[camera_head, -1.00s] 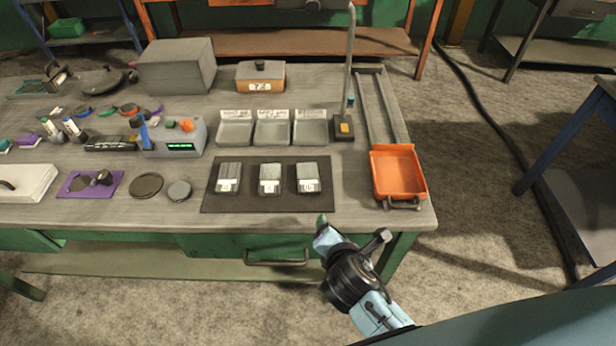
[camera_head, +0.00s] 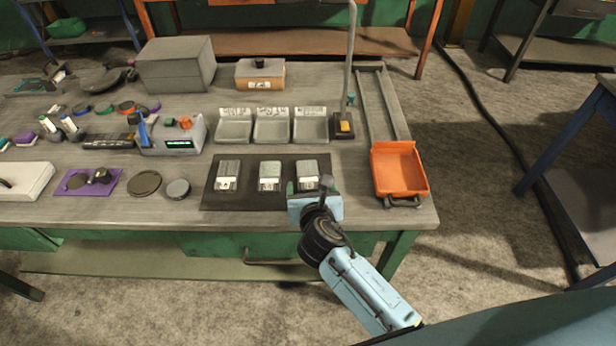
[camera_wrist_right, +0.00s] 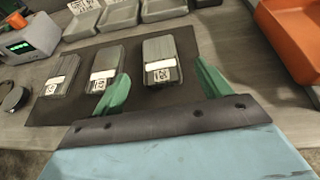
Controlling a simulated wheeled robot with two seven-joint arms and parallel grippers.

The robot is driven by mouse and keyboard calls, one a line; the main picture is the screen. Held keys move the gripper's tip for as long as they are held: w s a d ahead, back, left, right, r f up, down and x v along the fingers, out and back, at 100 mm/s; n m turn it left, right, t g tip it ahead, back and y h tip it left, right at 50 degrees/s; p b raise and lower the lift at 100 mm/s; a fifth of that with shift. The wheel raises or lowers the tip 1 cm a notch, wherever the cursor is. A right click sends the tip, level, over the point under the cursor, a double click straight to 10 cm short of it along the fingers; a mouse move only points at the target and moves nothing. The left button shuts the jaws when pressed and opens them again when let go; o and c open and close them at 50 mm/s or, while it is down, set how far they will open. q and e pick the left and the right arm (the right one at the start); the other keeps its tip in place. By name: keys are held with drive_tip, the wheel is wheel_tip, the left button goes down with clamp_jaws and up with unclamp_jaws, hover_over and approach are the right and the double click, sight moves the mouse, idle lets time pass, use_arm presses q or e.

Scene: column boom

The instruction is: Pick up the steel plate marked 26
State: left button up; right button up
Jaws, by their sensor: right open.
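Three steel plates with white number labels lie in a row on a dark mat (camera_head: 245,203): a left plate (camera_head: 229,168), a middle plate (camera_head: 270,169) and a right plate (camera_head: 307,168). The label digits are too small to read surely, so I cannot tell which is 26. My right gripper (camera_head: 312,192) is open and empty at the mat's near right edge, just in front of the right plate. In the right wrist view, the right plate (camera_wrist_right: 161,50) lies ahead between its green fingers (camera_wrist_right: 163,86); the left finger overlaps the middle plate's (camera_wrist_right: 104,66) near corner. My left gripper is out of view.
Three grey trays (camera_head: 272,141) with paper labels stand behind the mat. A lamp-like post (camera_head: 343,124) rises behind right, and an orange tray (camera_head: 399,168) stands at the right. Dark round discs (camera_head: 145,183) lie left of the mat. The bench's front strip is clear.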

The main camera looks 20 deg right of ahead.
sight(308, 176)
drive_tip(key=b+x, duration=0.1)
drive_tip(key=x, duration=0.4)
drive_tip(key=shift+f, duration=0.2)
